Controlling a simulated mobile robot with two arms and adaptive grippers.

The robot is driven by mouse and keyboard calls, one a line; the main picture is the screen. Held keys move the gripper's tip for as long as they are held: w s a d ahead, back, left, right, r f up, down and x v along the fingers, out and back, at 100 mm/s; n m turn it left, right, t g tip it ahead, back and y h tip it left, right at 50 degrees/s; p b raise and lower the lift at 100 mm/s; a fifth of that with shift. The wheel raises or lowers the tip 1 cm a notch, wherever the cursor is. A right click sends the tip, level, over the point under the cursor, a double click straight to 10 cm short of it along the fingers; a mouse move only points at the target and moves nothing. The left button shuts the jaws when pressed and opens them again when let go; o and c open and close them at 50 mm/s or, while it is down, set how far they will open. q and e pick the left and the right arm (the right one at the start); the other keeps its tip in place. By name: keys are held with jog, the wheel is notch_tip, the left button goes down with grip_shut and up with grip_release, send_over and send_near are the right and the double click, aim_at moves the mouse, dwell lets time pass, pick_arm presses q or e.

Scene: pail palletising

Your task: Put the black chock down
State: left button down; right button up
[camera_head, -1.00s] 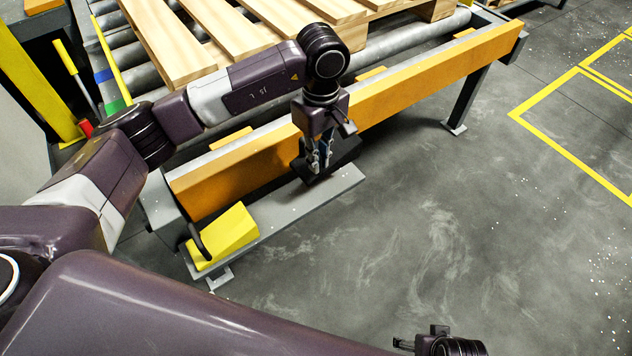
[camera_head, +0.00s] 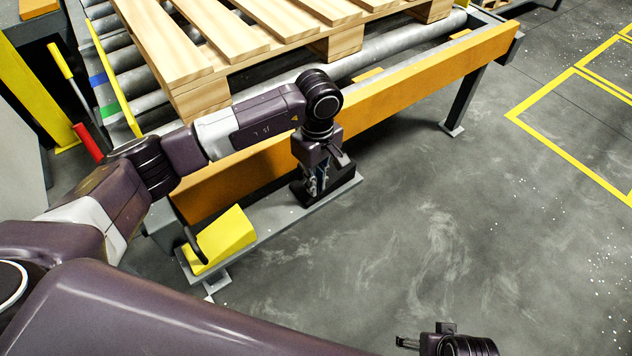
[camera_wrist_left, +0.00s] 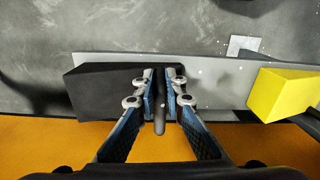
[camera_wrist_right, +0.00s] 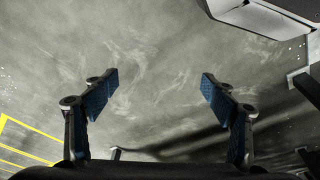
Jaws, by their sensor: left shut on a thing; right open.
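The black chock (camera_head: 346,183) is at the far right part of the low grey shelf (camera_head: 284,220), in front of the orange beam. In the left wrist view the chock (camera_wrist_left: 100,95) lies along the shelf, its dark upright handle (camera_wrist_left: 159,100) between the fingers. My left gripper (camera_head: 318,186) points down and is shut on that handle; its fingers also show in the left wrist view (camera_wrist_left: 162,88). The chock's underside is hidden, so I cannot tell whether it touches the shelf. My right gripper (camera_wrist_right: 158,85) is open and empty above the floor.
A yellow chock (camera_head: 226,236) with a dark handle sits at the shelf's near left end. The orange conveyor beam (camera_head: 410,98) runs behind the shelf, and a wooden pallet (camera_head: 245,40) rests on the rollers. The floor to the right is clear, with yellow marking lines.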

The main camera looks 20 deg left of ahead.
pick_arm(q)
jog(key=c, duration=2)
grip_release()
pick_arm(e)
jog(key=shift+r, duration=0.2)
pick_arm(q)
jog(key=shift+r, duration=0.1)
pick_arm(e)
jog(key=shift+r, duration=0.1)
pick_arm(q)
notch_tip(320, 180, up, 12)
jog(key=shift+p, duration=0.65)
pick_arm(e)
jog(key=f, duration=0.4)
jog(key=shift+s+f, duration=0.35)
jog(key=shift+f, duration=0.05)
